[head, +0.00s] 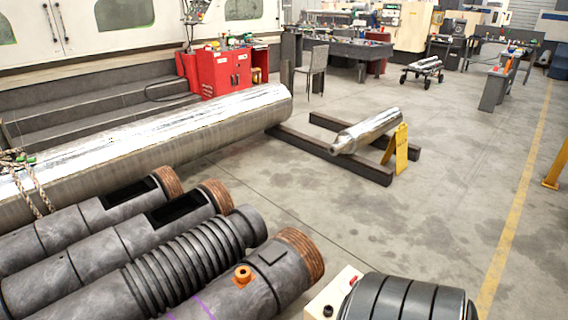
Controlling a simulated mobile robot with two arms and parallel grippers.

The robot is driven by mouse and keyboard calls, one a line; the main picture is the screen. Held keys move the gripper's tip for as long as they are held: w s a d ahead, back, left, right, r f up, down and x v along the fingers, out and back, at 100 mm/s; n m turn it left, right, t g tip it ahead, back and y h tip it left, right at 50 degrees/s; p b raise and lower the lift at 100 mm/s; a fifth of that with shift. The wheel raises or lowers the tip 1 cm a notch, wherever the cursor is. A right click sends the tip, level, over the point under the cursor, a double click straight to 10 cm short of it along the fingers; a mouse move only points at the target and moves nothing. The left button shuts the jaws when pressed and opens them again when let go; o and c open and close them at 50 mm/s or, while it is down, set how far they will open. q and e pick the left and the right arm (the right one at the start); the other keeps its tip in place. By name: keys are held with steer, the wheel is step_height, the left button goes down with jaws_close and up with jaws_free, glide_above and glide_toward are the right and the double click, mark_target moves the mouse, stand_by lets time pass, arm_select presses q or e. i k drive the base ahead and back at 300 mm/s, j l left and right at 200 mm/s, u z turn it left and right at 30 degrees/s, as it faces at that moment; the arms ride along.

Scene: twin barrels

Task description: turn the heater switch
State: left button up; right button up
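No part clearly shows as a heater switch. A cream box (341,287) at the bottom edge has a small dark round knob or button (328,311) and a small red mark on top. I cannot tell whether it belongs to a heater. Neither of my grippers is in view.
Several grey pipes with coppery threaded ends (300,250) fill the lower left. A long steel cylinder (140,145) lies behind them. A shorter shaft (370,130) rests on dark beams (330,155) by a yellow stand (401,150). The concrete floor at centre right is clear.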

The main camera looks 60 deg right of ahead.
mark_target(353, 282)
steer(key=z, duration=1.6)
steer(key=k+j+z, duration=0.15)
steer(key=k, duration=0.15)
steer(key=k+j+z, duration=0.2)
steer(key=k+l, duration=0.05)
steer(key=k, duration=0.05)
